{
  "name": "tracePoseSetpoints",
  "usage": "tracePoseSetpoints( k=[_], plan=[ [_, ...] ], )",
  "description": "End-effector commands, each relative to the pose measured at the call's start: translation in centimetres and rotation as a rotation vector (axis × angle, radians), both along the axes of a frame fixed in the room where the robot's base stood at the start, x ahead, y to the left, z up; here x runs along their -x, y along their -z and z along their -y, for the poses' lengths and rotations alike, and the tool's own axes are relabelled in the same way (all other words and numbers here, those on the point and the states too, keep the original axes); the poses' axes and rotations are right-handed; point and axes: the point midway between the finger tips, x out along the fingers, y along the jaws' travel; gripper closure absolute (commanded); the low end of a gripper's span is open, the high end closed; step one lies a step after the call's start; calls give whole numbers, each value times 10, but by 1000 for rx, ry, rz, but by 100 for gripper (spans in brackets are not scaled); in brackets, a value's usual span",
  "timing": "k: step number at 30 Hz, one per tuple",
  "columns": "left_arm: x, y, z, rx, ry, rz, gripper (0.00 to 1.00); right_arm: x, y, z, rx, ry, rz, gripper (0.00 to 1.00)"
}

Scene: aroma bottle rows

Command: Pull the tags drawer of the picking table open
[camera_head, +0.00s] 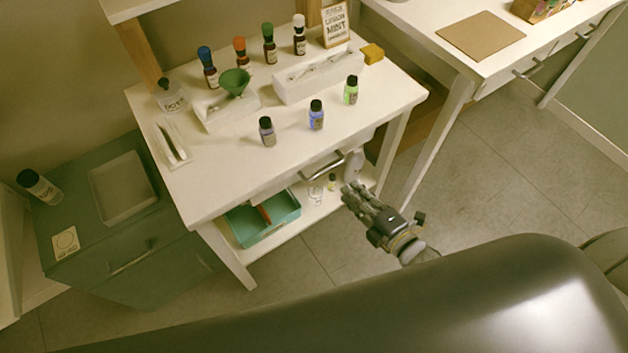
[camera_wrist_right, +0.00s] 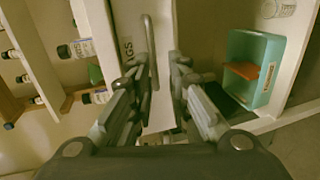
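The white picking table (camera_head: 215,175) stands in the middle of the head view. The tags drawer (camera_head: 287,181) sits under its front edge and looks closed. Its metal bar handle (camera_head: 326,168) shows in the head view. In the right wrist view the handle (camera_wrist_right: 149,45) runs up the picture beside a label ending in "GS" (camera_wrist_right: 127,47). My right gripper (camera_head: 352,193) is just in front of the drawer. In the wrist view its fingers (camera_wrist_right: 158,72) are apart, with the handle's lower end between them in the picture; contact cannot be told. My left gripper is not in view.
A teal bin (camera_head: 262,220) stands on the lower shelf. Several bottles, a green funnel (camera_head: 235,82) and a white rack (camera_head: 318,75) stand on the tabletop. A green cabinet (camera_head: 150,270) is at left and another table (camera_head: 455,60) at right. The floor in front is clear.

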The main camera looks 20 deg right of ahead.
Motion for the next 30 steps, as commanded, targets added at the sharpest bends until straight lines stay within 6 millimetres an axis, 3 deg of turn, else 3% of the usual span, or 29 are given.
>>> tracePoseSetpoints(
  k=[4,12,21,30],
  plan=[
    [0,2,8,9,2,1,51,-6,-11,-5,26,-20,40,83],
    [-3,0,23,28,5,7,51,-42,-4,-18,23,-18,41,83],
    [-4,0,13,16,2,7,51,-87,7,-34,24,-18,37,83],
    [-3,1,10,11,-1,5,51,-101,11,-40,23,-19,36,83]
  ],
)
